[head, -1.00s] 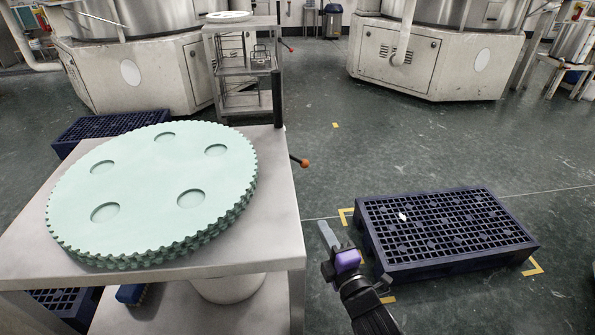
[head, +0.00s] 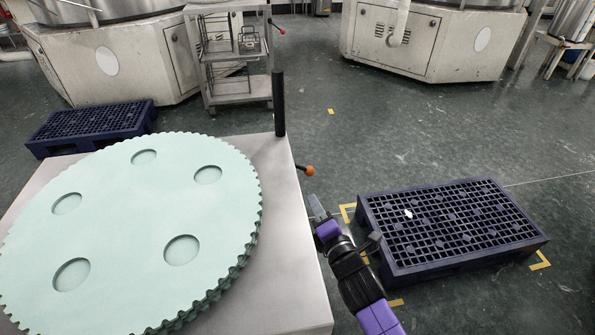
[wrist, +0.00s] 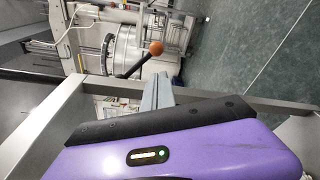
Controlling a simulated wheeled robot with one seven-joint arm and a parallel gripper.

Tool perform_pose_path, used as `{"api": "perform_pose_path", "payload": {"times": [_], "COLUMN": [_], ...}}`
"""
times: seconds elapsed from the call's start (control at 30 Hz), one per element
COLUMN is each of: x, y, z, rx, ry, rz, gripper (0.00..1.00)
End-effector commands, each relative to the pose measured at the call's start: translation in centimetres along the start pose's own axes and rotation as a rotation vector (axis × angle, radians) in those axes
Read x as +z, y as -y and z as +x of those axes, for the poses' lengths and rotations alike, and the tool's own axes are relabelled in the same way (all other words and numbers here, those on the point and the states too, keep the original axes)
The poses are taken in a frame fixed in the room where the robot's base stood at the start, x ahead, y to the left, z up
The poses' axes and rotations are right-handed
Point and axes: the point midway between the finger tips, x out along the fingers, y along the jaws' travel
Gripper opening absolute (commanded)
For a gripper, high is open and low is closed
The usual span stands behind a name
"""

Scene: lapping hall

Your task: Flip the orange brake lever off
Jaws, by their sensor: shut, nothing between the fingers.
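The orange brake lever knob (head: 309,170) sticks out from the right edge of the metal cart (head: 283,158), beside the black upright post. In the wrist view the orange ball (wrist: 156,48) sits on a dark rod, tilted up to the right, beyond my fingertips. My gripper (head: 315,203) is shut and empty, its grey fingers pointing up toward the knob in the head view and just below it. In the wrist view the shut fingers (wrist: 157,90) show below the ball with a gap to it.
A stack of pale green toothed discs (head: 130,225) covers most of the cart top. A dark blue pallet (head: 450,262) lies on the floor to the right of my arm. Another pallet (head: 90,125) lies behind left. Open floor is beyond the cart.

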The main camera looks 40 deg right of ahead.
Motion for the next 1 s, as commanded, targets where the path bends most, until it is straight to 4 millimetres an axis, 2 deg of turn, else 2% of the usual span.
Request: {"api": "perform_pose_path", "payload": {"times": [0.33, 0.47, 0.8, 1.0], "x": [0.0, 0.0, -0.1, 0.0], "y": [0.0, 0.0, 0.1, 0.1], "z": [0.1, 0.9, 6.5, 9.0], "rx": [0.0, 0.001, 0.002, 0.0], "ry": [0.0, 0.001, 0.001, 0.0], "rz": [0.0, 0.0, 0.001, 0.001], "gripper": [0.0, 0.0, 0.0, 0.0]}}
